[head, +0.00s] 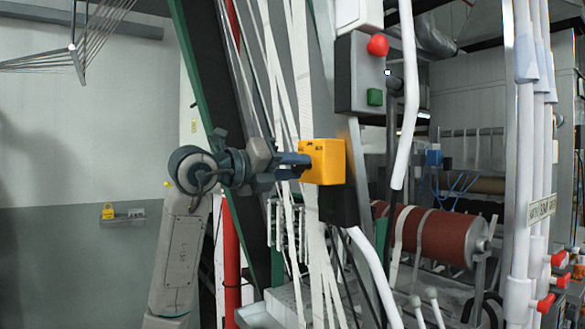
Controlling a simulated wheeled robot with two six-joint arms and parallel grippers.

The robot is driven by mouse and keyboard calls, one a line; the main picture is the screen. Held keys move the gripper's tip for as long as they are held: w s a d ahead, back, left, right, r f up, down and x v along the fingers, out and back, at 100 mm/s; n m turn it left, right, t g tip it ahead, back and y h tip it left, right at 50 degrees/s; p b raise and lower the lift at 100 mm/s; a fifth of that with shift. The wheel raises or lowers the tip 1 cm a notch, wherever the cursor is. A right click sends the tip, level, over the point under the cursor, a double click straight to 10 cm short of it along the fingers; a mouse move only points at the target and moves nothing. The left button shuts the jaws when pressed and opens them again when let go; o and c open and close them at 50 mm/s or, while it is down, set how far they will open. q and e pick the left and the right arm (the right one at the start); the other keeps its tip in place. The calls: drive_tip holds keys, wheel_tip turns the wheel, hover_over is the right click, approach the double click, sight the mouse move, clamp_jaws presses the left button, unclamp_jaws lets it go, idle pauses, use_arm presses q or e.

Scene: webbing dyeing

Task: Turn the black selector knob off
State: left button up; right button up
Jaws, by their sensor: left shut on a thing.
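My left gripper (306,161) reaches in from the left and points right. Its blue fingers meet the left side of a yellow box (328,162) with small dark marking at its upper left. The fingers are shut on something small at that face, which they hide. It appears to be the black selector knob, but its shape and the way it points cannot be seen. My right gripper is not in view.
Behind stands a grey control box (345,85) with a red mushroom button (378,45) and a green button (375,97). White webbing strips run close behind my gripper. A white pipe (408,110) and a red-brown roller (440,237) are at right.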

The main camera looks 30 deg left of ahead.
use_arm(q)
drive_tip(key=shift+n, duration=0.4)
drive_tip(key=shift+r, duration=0.1)
drive_tip(key=o, duration=1)
drive_tip(key=shift+c, duration=0.2)
drive_tip(key=shift+s, duration=0.1)
drive_tip(key=shift+s+a+b, duration=0.15)
drive_tip(key=shift+s+b, duration=0.1)
drive_tip(key=shift+b, duration=0.1)
drive_tip(key=b+v, duration=0.4)
drive_tip(key=v, duration=0.6)
